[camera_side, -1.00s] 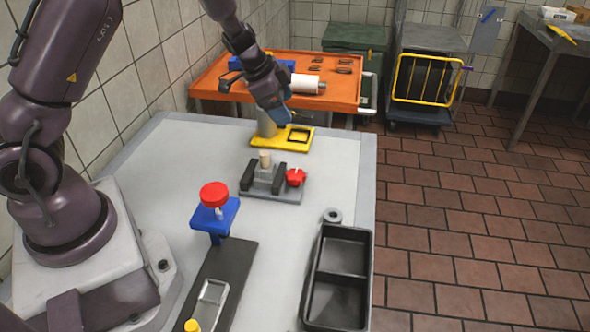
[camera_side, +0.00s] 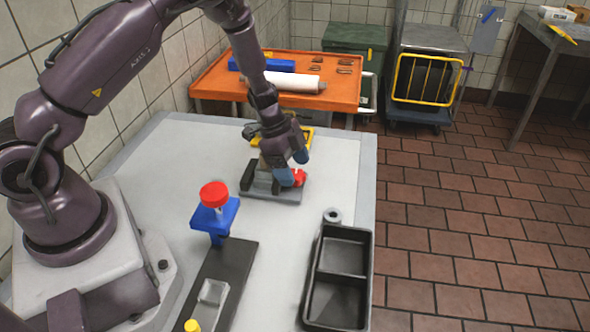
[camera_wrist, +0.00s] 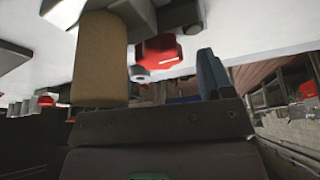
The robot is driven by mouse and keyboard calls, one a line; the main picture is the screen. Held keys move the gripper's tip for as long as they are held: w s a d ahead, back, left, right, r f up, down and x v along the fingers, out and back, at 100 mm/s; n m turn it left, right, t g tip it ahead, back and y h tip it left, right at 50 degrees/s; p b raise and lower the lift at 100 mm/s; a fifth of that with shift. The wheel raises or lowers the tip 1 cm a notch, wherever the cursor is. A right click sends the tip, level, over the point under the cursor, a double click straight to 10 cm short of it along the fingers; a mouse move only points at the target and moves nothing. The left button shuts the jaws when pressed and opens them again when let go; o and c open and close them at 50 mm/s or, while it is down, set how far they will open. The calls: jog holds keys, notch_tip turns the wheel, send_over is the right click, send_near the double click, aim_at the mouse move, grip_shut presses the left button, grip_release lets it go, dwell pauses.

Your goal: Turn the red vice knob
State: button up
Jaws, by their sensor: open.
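The red vice knob (camera_side: 299,177) is on the right end of the small grey vice (camera_side: 262,190), partly hidden by my gripper in the side view. It also shows in the wrist view (camera_wrist: 158,54). My gripper (camera_side: 294,168) is at the knob, its blue fingertips open beside it; contact cannot be told. In the wrist view a blue finger (camera_wrist: 211,74) is right of the knob.
A yellow fixture (camera_side: 297,135) stands behind the vice. A blue stand with a red top (camera_side: 214,194) is in front, left of a black two-part tray (camera_side: 340,268) and a small ring (camera_side: 332,215). An orange table (camera_side: 225,88) is behind. The table's middle left is clear.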

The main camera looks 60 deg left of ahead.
jog(key=shift+w+d+f, duration=0.15)
jog(key=shift+d+f, duration=0.05)
jog(key=shift+f, duration=0.45)
jog(key=c, duration=0.9)
jog(key=shift+m+g, duration=0.3)
jog(key=shift+m, duration=0.5)
jog(key=o, duration=0.9)
